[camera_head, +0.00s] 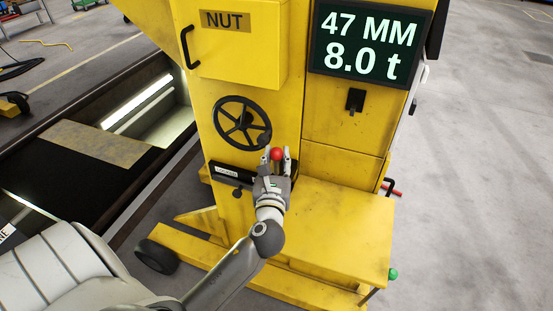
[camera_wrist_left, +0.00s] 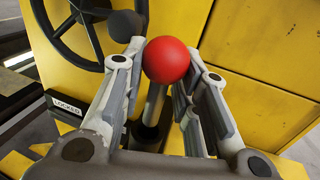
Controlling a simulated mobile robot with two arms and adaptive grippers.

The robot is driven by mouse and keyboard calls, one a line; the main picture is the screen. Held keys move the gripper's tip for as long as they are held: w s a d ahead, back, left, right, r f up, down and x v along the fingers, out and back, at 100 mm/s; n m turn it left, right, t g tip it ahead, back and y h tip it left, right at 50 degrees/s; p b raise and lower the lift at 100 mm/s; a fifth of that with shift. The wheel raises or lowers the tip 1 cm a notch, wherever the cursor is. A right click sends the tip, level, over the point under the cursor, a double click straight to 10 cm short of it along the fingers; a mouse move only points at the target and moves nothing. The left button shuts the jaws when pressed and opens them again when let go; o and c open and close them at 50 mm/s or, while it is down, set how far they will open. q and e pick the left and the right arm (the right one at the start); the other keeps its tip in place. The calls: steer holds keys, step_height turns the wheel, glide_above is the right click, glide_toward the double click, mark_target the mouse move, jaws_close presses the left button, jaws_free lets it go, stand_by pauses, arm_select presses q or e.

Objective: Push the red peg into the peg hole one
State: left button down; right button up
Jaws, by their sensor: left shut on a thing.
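The red peg shows as a round red ball (camera_head: 277,154) on a grey shaft, in front of the yellow machine, below its handwheel. In the left wrist view the red ball (camera_wrist_left: 166,60) sits between the fingertips, and the shaft runs down to a dark round collar (camera_wrist_left: 146,132). I cannot tell whether the shaft is in this collar, or whether it is hole one. My left gripper (camera_head: 277,160) is shut on the red peg, its fingers on both sides of it. My right gripper is not in view.
The yellow machine carries a black handwheel (camera_head: 242,123), a black bar with a "LOCKED" label (camera_head: 227,171) and a display (camera_head: 371,45) reading "47 MM 8.0 t". A yellow ledge (camera_head: 335,225) lies right of my gripper. A dark pit (camera_head: 90,190) is at left.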

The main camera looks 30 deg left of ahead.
mark_target(276, 173)
arm_select(q)
steer(key=shift+p, duration=0.85)
stand_by(1.3)
steer(key=shift+f+b, duration=1.5)
steer(key=shift+f, duration=0.55)
steer(key=c, duration=1)
jaws_free()
steer(key=shift+c, duration=0.2)
steer(key=shift+s, duration=0.2)
steer(key=v, duration=1.1)
steer(key=shift+s, duration=0.35)
steer(key=shift+r, duration=0.1)
